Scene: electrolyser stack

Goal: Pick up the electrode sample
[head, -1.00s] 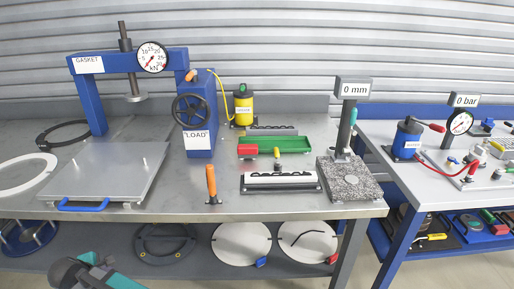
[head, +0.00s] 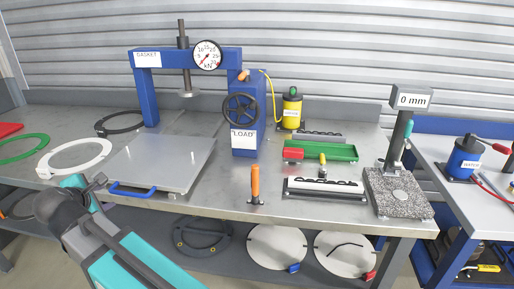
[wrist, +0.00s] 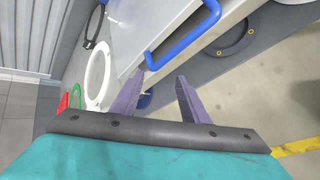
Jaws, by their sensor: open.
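In the head view my teal arm hides part of the floor and lower shelf.
The blue press (head: 188,57), with its metal plate (head: 160,163), stands left of centre. White ring (head: 65,155) lies left.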

